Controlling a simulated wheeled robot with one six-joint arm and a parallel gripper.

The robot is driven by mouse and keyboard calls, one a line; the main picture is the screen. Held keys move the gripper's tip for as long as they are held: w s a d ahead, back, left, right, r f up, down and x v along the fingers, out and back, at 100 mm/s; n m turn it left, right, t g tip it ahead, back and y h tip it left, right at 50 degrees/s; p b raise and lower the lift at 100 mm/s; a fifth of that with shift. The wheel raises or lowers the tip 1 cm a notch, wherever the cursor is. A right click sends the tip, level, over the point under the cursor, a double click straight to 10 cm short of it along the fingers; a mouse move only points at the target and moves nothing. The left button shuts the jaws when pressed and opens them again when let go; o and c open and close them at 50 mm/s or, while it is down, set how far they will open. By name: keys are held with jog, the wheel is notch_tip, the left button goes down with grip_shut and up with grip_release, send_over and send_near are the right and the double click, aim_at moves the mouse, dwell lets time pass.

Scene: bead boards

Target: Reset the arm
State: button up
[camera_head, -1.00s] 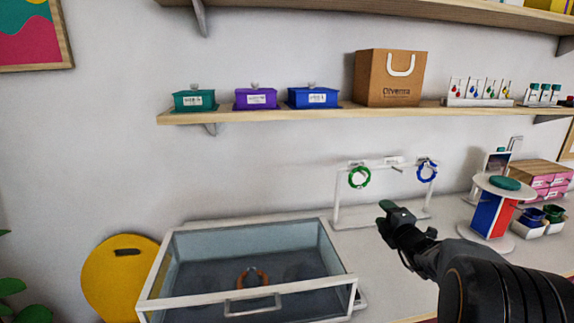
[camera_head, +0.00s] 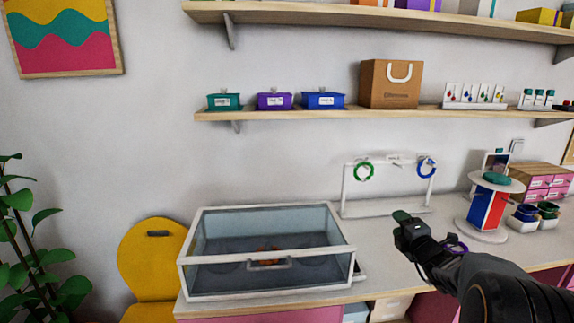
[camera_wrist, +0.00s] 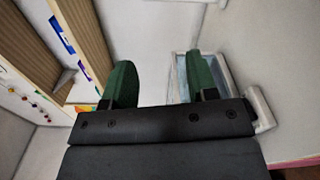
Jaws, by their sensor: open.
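My gripper (camera_head: 403,218) is at the right of the head view, over the counter and in front of the bracelet stand. In the wrist view its two green fingers (camera_wrist: 155,75) are spread apart with nothing between them. A purple ring (camera_head: 455,244) shows right beside my wrist, partly hidden by the arm; I cannot tell whether it touches the arm. The white stand (camera_head: 345,190) behind carries a green ring (camera_head: 364,171) and a blue ring (camera_head: 427,168).
A glass case (camera_head: 187,262) with an orange ring (camera_head: 266,250) inside stands on the counter to the left. A round red-and-blue display (camera_head: 487,208) stands right of my gripper, with small pots (camera_head: 527,213) beside it. Shelves (camera_head: 300,112) run along the wall above.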

jog(key=s+a+f+n+g+y, duration=0.2)
jog(key=s+a+f+n+g, duration=0.3)
jog(key=n, duration=0.8)
jog(key=s+a+f+n+g+y, duration=0.3)
jog(key=s+a+n+g, duration=0.3)
jog(key=n, duration=0.7)
jog(key=s+a+r+n+g+h+p, duration=0.1)
jog(key=s+a+n+h, duration=0.1)
jog(key=s+n, duration=0.6)
jog(key=s+a+r+n+g+h+p, duration=0.1)
jog(key=s+n+h, duration=0.4)
jog(key=n, duration=1.1)
jog(key=s+a+g, duration=0.1)
jog(key=s, duration=0.2)
jog(key=shift+s+a+r+h+p, duration=0.15)
jog(key=shift+s+a+h+p, duration=0.15)
jog(key=shift+s+a+p, duration=0.1)
jog(key=shift+d, duration=0.1)
